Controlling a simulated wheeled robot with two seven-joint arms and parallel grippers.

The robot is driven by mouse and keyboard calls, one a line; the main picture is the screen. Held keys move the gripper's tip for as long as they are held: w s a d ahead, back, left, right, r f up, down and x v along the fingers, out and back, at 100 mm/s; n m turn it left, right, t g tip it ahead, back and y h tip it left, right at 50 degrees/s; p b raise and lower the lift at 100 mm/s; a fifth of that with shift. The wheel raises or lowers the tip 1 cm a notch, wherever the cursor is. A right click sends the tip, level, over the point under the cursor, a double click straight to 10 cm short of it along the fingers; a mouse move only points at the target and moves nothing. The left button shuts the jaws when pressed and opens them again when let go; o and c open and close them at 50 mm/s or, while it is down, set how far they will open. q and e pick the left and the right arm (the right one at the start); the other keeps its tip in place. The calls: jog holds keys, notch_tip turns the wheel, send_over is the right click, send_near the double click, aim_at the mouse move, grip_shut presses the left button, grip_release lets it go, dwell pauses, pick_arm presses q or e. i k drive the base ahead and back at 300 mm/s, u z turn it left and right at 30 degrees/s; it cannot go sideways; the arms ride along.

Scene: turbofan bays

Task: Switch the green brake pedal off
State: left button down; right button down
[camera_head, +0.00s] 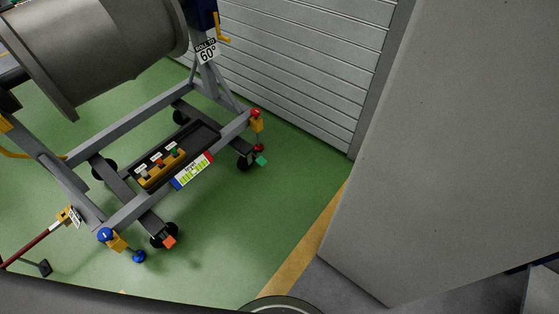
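The green brake pedal (261,161) is a small green tab at the black caster wheel (245,162) on the right corner of the grey wheeled stand (133,210). It sticks out to the right of the wheel, low over the green floor. It is too small to tell whether it is pressed down or raised. Neither of my grippers is in view.
An orange-red pedal (170,242) sits at the near caster. A red-topped jack (257,125) and a blue-topped jack (113,240) stand on the frame. A red tow bar (36,244) lies left. A large grey panel (455,140) blocks the right. Green floor (265,215) is free between.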

aim_at(261, 162)
jog(key=z, duration=0.55)
jog(key=i, duration=1.6)
jog(key=u, duration=0.85)
jog(key=i, duration=0.5)
jog(key=u, duration=0.5)
